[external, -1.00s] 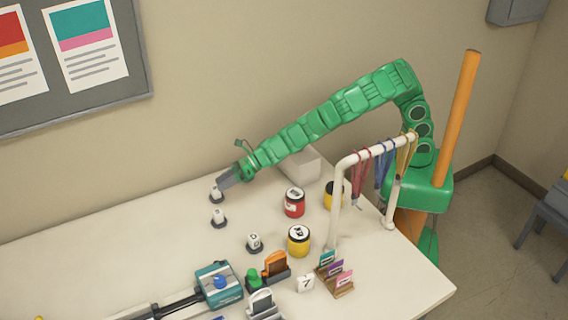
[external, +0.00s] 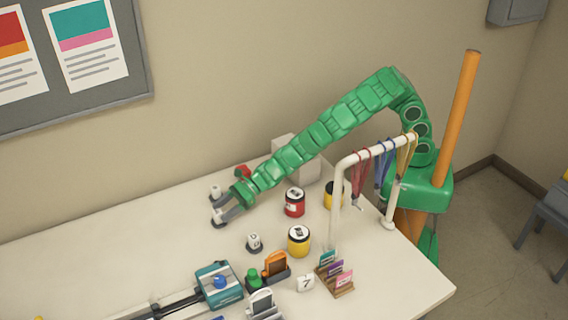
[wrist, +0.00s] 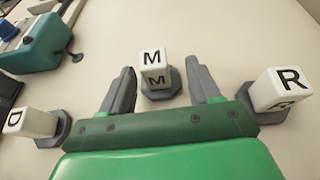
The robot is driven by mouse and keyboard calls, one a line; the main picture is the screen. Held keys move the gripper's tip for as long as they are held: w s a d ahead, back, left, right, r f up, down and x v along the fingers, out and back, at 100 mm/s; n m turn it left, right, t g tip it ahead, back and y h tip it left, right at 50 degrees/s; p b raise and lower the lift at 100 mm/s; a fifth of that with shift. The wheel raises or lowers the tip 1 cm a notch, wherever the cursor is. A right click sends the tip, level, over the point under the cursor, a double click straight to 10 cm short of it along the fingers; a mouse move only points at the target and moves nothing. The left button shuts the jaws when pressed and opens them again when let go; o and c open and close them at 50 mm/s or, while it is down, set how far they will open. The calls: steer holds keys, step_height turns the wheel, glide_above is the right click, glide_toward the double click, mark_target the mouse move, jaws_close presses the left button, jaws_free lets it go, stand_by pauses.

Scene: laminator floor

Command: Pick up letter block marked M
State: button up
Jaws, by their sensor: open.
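The letter block marked M is a white cube on a dark grey base. In the wrist view the M block (wrist: 155,62) stands upright between and slightly beyond my gripper's two grey fingers (wrist: 161,88), with a gap on each side. In the external view my gripper (external: 221,208) is low over the table at the M block, open and empty, and its fingers partly hide the block. A block marked R (wrist: 282,88) stands to the right in the wrist view, and a block marked D (wrist: 32,122) stands to the left.
In the external view, the R block (external: 215,191) stands close behind my gripper. A red jar (external: 294,205), a yellow jar (external: 299,242) and a white rack with lanyards (external: 340,200) stand to the right. A teal device (external: 218,285) sits at the front. The table's left is clear.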

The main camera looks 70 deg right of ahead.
mark_target(214, 219)
steer(key=shift+w+a+f, duration=0.25)
steer(key=shift+a+f, duration=0.1)
steer(key=shift+a, duration=0.15)
steer(key=shift+w+a+f, duration=0.25)
steer(key=shift+a+f, duration=0.05)
steer(key=shift+a, duration=0.2)
steer(key=shift+x, duration=1.25)
jaws_close()
